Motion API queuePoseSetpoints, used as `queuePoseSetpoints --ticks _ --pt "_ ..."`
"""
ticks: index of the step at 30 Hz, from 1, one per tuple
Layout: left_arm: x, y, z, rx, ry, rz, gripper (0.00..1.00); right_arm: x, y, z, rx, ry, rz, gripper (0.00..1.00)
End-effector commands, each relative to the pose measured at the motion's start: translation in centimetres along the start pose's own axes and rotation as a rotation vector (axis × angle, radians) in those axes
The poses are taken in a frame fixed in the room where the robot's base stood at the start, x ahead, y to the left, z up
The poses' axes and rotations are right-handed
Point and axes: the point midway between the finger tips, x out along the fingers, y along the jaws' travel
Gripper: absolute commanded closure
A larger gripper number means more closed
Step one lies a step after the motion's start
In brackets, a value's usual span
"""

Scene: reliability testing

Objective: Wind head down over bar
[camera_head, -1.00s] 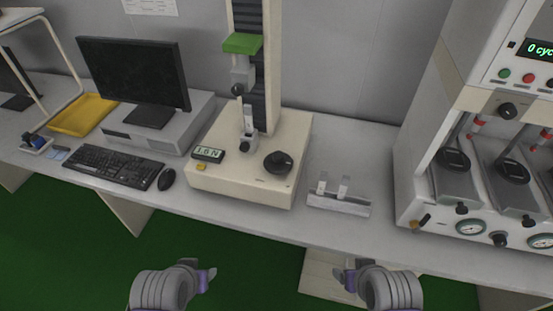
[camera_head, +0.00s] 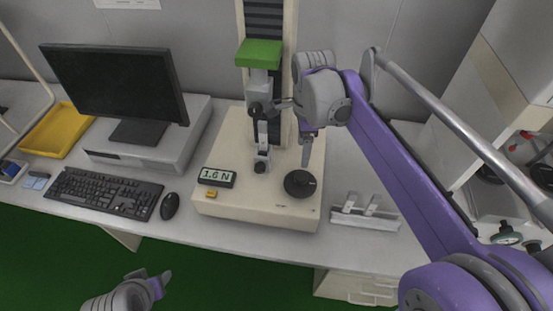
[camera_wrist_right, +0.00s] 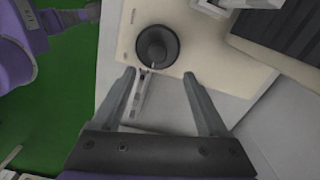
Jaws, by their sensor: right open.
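The test stand (camera_head: 230,140) has a cream base and a tall column. Its head (camera_head: 260,54) has a green top and hangs on the column above the lower grip (camera_head: 262,160). I cannot make out a bar between them. The black hand wheel (camera_head: 300,183) is on the base's front right; it also shows in the right wrist view (camera_wrist_right: 157,46). The base's display (camera_head: 217,177) reads 1.6 N. My right gripper (camera_wrist_right: 159,74) is open and empty, with the wheel ahead of its fingertips, apart from it. My left gripper (camera_head: 152,280) is low, in front of the bench; its opening is unclear.
A monitor (camera_head: 115,95), keyboard (camera_head: 105,192) and mouse (camera_head: 170,206) are left of the stand. A small rack (camera_head: 365,214) with two pale upright pieces is to its right. A larger machine (camera_head: 490,150) stands at the far right, partly behind my right arm.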

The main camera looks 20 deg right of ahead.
Motion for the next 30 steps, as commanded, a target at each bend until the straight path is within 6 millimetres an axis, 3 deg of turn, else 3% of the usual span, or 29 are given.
queuePoseSetpoints --ticks 5,18,24,30 --pt "0.2 0.0 0.2 0.0 -0.002 0.0 0.5 1.4 -0.1 -0.1 0.027 0.001 0.006 0.23" --pt "0.7 0.0 0.7 0.0 -0.006 0.0 0.5 9.2 -0.1 -0.1 0.024 0.001 0.005 0.23" --pt "0.7 0.0 0.8 0.0 -0.006 0.0 0.5 10.6 -0.1 -0.1 0.023 0.001 0.004 0.23" --pt "0.7 0.0 0.8 0.0 -0.006 0.0 0.5 10.8 -0.1 -0.1 0.023 0.0 0.004 0.23"
